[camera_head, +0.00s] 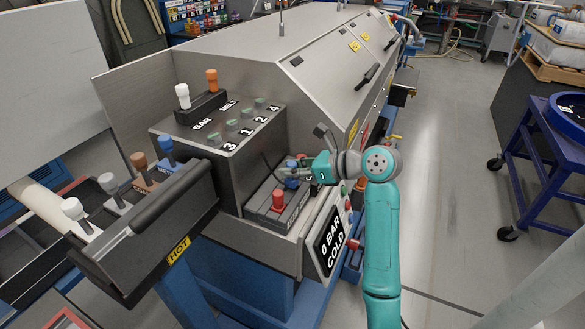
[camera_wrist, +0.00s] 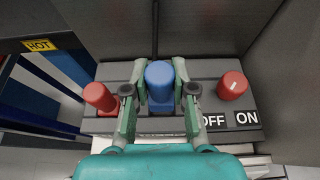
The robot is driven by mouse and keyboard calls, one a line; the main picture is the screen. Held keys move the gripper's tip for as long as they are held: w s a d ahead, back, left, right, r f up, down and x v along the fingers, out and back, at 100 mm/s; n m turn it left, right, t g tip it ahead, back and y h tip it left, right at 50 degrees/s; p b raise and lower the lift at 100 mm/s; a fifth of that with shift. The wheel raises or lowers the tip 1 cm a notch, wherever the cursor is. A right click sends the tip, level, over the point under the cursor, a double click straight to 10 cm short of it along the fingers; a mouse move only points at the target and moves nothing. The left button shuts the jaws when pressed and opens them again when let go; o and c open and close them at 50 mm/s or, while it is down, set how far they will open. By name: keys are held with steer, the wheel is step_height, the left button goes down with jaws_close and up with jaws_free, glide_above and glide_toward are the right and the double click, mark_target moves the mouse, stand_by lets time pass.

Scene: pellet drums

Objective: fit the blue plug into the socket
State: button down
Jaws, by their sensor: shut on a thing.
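The blue plug (camera_wrist: 160,80) stands between the fingers of my gripper (camera_wrist: 160,92) in the wrist view. The fingers are shut on its two sides. Below its round top, a blue lower part reaches down to the grey panel (camera_wrist: 208,70). I cannot tell whether it is seated in a socket, since no socket opening shows. A thin black cable runs up behind the plug. In the head view, my gripper (camera_head: 296,171) is low at the recess of the steel machine and largely hides the plug.
Red knobs flank the plug, left (camera_wrist: 101,97) and right (camera_wrist: 232,85), the latter by the OFF and ON labels. The control box (camera_head: 228,140) and recess wall stand close by. A blue-topped lever (camera_head: 166,152) is among several in the HOT-marked rack. Open floor lies right.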

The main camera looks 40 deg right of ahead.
steer(key=shift+f, duration=1.65)
steer(key=c, duration=0.9)
jaws_free()
steer(key=shift+o, duration=0.2)
steer(key=shift+s, duration=0.1)
steer(key=v, duration=1.2)
